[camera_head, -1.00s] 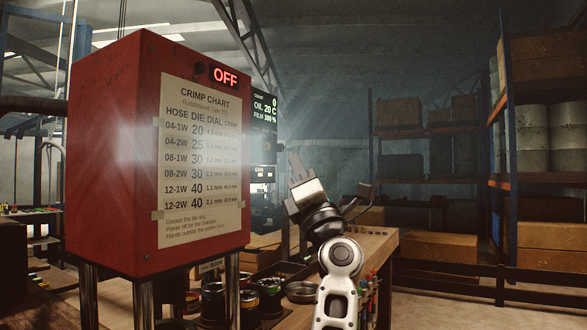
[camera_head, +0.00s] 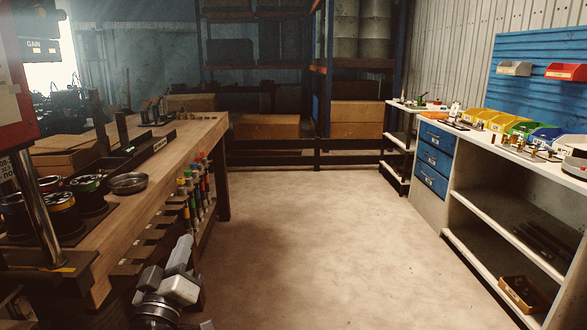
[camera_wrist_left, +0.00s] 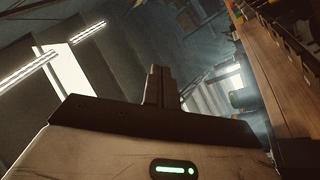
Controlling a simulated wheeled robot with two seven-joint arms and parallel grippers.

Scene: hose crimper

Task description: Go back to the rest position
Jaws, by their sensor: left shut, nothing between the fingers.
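My left gripper (camera_head: 181,255) shows at the bottom of the head view, beside the front edge of the wooden workbench (camera_head: 185,140). Its fingers are closed together and nothing is between them. In the left wrist view, the closed fingers (camera_wrist_left: 158,85) point away from the camera. The red crimper (camera_head: 15,90) shows only in part at the left edge of the head view, with a metal post (camera_head: 38,215) below it. My right gripper is not seen.
A white shelf bench (camera_head: 500,215) with bins (camera_head: 495,120) stands at the right. The floor (camera_head: 300,240) between is clear.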

